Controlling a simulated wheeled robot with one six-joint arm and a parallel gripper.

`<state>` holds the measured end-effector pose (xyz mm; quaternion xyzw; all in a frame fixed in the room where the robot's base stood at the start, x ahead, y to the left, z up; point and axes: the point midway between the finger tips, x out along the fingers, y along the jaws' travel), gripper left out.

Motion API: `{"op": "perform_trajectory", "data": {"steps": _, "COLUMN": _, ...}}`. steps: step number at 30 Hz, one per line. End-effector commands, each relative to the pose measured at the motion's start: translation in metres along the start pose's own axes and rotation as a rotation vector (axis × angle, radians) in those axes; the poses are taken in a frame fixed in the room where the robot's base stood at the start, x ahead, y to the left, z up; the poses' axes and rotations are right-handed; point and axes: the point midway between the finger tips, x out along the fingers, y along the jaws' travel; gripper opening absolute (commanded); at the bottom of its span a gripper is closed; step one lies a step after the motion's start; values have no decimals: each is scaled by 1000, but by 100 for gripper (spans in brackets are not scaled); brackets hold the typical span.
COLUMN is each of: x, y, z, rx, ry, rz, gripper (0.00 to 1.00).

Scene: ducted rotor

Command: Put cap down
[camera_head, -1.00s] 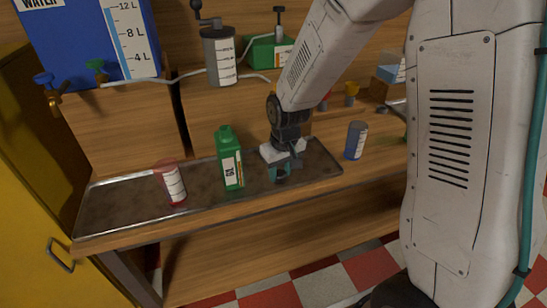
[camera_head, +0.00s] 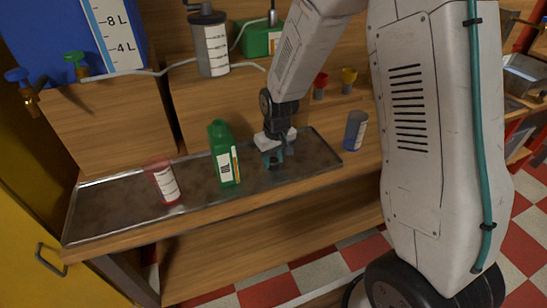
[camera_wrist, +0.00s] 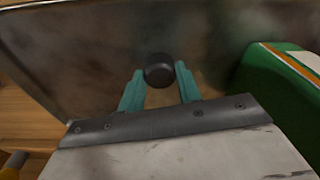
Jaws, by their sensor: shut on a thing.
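A small round black cap (camera_wrist: 159,70) shows between the teal fingertips in the wrist view. My gripper (camera_wrist: 160,85) is shut on it. In the head view my gripper (camera_head: 272,159) points down over the right part of the metal tray (camera_head: 110,217), and the cap cannot be made out clearly there. Whether the cap touches the tray is hard to tell. A green bottle (camera_head: 224,155) stands upright on the tray just left of my gripper. Its side also shows at the right of the wrist view (camera_wrist: 275,95).
A red translucent cup (camera_head: 163,182) stands on the tray's left part. A blue cup (camera_head: 355,131) stands on the bench right of the tray. A grey grinder-like canister (camera_head: 211,45), a green box (camera_head: 262,38) and a blue water tank (camera_head: 110,35) are behind.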

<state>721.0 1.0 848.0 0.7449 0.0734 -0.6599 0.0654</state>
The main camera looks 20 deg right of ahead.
Motion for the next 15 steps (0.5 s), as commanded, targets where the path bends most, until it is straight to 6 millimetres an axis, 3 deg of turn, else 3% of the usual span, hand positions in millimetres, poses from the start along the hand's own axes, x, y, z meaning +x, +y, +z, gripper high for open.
{"op": "perform_trajectory", "data": {"steps": 4, "x": 3, "y": 1, "z": 1, "rx": 2, "ry": -1, "rz": 0, "gripper": 13}}
{"op": "perform_trajectory", "data": {"steps": 5, "x": 4, "y": 1, "z": 1, "rx": 2, "ry": 0, "rz": 0, "gripper": 37}}
{"op": "perform_trajectory", "data": {"steps": 7, "x": 3, "y": 1, "z": 1, "rx": 2, "ry": 0, "rz": 0, "gripper": 56}}
{"op": "perform_trajectory", "data": {"steps": 15, "x": 2, "y": 1, "z": 0, "rx": 1, "ry": 0, "rz": 0, "gripper": 56}}
